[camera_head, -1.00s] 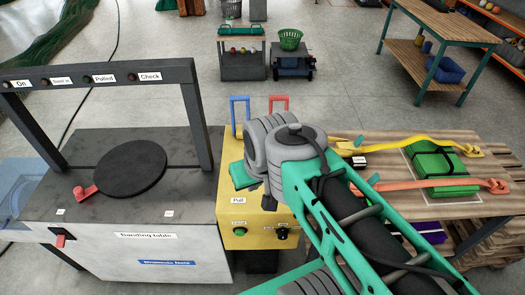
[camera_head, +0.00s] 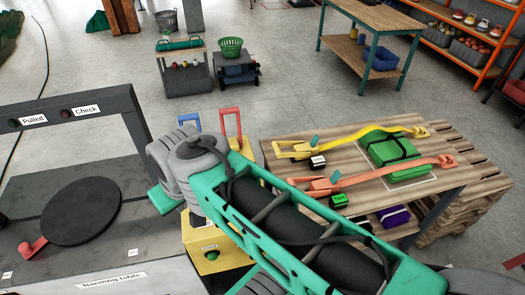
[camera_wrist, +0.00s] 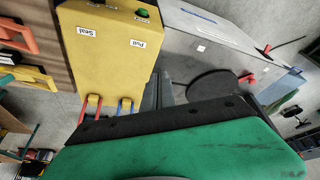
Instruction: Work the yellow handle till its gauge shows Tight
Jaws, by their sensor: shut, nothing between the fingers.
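The yellow handle (camera_head: 295,149) lies at the left end of a yellow strap (camera_head: 385,132) on the wooden table. The strap runs over a green bundle (camera_head: 392,153). A small black gauge box with a white label (camera_head: 317,160) sits just in front of the handle; its reading is too small to tell. In the wrist view the yellow handle (camera_wrist: 22,76) shows at the left edge. My gripper (camera_head: 165,199) is shut and empty, left of the table and apart from the handle. Its green and black end fills the lower wrist view (camera_wrist: 165,118).
An orange handle (camera_head: 318,187) with its own strap and green-labelled box (camera_head: 339,201) lies nearer me. A yellow machine (camera_head: 215,262) with upright blue and red handles (camera_head: 232,122) stands left of the table. The banding table (camera_head: 150,225) is further left. Open floor lies behind.

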